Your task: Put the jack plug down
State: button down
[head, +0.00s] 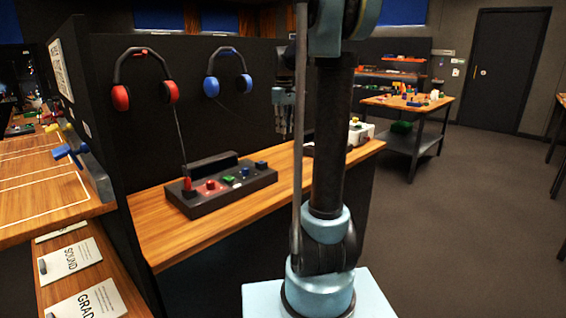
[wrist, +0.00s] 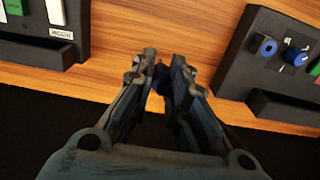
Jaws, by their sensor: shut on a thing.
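My gripper (wrist: 162,68) is shut on a small dark blue jack plug (wrist: 159,79) in the wrist view. The plug sits between the fingertips, which hide most of it. Bare wooden bench top (wrist: 150,28) lies beyond the fingers; I cannot tell how high the plug is above it. In the head view my gripper (head: 284,105) hangs in front of the dark partition, partly behind my own arm, and the plug cannot be made out there.
A black panel (head: 225,188) with coloured controls stands on the bench (head: 190,230). Red headphones (head: 121,97) and blue headphones (head: 211,86) hang on the partition. Bench is clear between the units.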

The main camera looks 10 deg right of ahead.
notch_tip(320, 180, down, 10)
jog(key=shift+r, duration=0.1)
dwell(0.4)
jog(key=shift+f, duration=0.55)
jog(key=c, duration=1.6)
grip_release()
jog(key=shift+o, duration=0.2)
jog(key=shift+r, duration=0.1)
notch_tip(320, 180, up, 13)
jog(key=shift+f, duration=0.1)
jog(key=s+f+m, duration=0.2)
jog(key=s+f, duration=0.5)
jog(key=s, duration=0.4)
jog(key=s+f+m+t, duration=0.1)
jog(key=s+f+m, duration=0.1)
jog(key=s+f, duration=0.6)
jog(key=s+f+m+t, duration=0.1)
jog(key=s+f+m, duration=0.2)
jog(key=s+f, duration=0.4)
jog(key=s, duration=0.9)
jog(key=shift+f, duration=0.2)
